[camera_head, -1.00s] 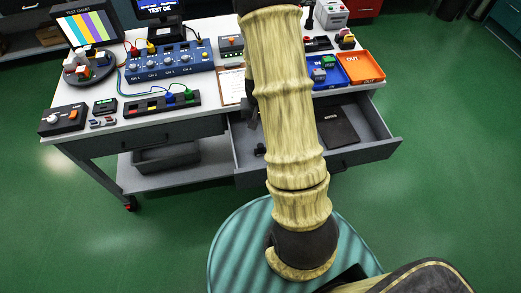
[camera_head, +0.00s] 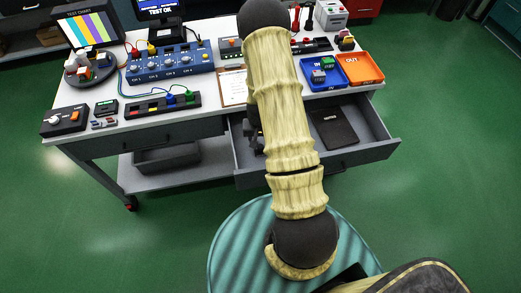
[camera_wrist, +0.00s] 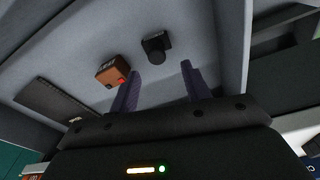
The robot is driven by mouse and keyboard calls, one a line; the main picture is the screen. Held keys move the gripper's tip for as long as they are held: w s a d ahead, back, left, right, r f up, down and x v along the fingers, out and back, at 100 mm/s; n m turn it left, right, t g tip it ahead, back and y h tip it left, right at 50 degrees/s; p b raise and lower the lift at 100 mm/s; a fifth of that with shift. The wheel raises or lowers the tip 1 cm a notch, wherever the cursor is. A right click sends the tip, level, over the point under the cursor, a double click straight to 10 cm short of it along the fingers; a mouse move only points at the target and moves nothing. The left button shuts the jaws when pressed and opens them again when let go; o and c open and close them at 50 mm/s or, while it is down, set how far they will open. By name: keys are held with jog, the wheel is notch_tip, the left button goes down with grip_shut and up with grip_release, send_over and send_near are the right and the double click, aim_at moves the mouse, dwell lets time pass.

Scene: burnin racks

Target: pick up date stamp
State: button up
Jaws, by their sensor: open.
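The other is a brown block (camera_wrist: 112,70) with lettering and a red part. My gripper (camera_wrist: 160,70) is open and empty, its two dark purple fingers pointing into the drawer. The black thing appears beyond the gap between the fingertips, and the brown block lies left of the left finger. In the head view my arm hides most of the drawer's left half.
The drawer (camera_head: 369,150) is pulled out below the bench, its walls around the gripper's work area. A black notebook (camera_head: 334,129) lies in it, also seen in the wrist view (camera_wrist: 50,100). The blue IN tray (camera_head: 318,85) and orange OUT tray (camera_head: 375,75) stand above.

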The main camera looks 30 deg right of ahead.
aim_at(260, 150)
jog(key=shift+f, duration=0.6)
jog(key=shift+d+f+p, duration=0.2)
jog(key=shift+f+p, duration=0.55)
jog(key=shift+f, duration=1.9)
grip_shut()
